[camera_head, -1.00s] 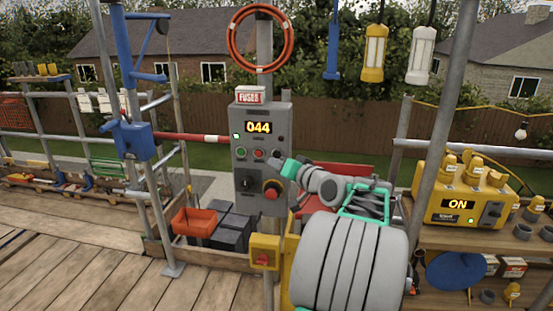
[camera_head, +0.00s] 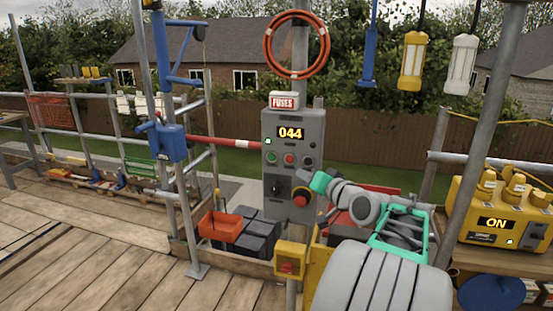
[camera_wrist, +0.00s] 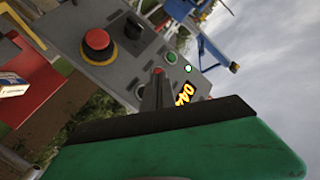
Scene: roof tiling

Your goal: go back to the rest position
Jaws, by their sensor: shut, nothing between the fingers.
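My gripper (camera_head: 317,184) is in front of the grey control box (camera_head: 268,165), by the box's large red knob (camera_head: 300,200). In the wrist view my gripper (camera_wrist: 158,85) shows as a dark, narrow pair of closed fingers beyond a green body. The fingers hold nothing. Their tips overlap the panel near a red button; whether they touch it I cannot tell. The box display (camera_head: 290,133) reads 044, and a green lamp (camera_head: 268,141) is lit.
A yellow box (camera_head: 290,262) sits low on the pole below the panel. An orange bin (camera_head: 222,226) and dark grey stacks (camera_head: 262,232) are left of it. A yellow ON unit (camera_head: 490,215) stands on the right bench. Open plank floor (camera_head: 110,260) lies to the left.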

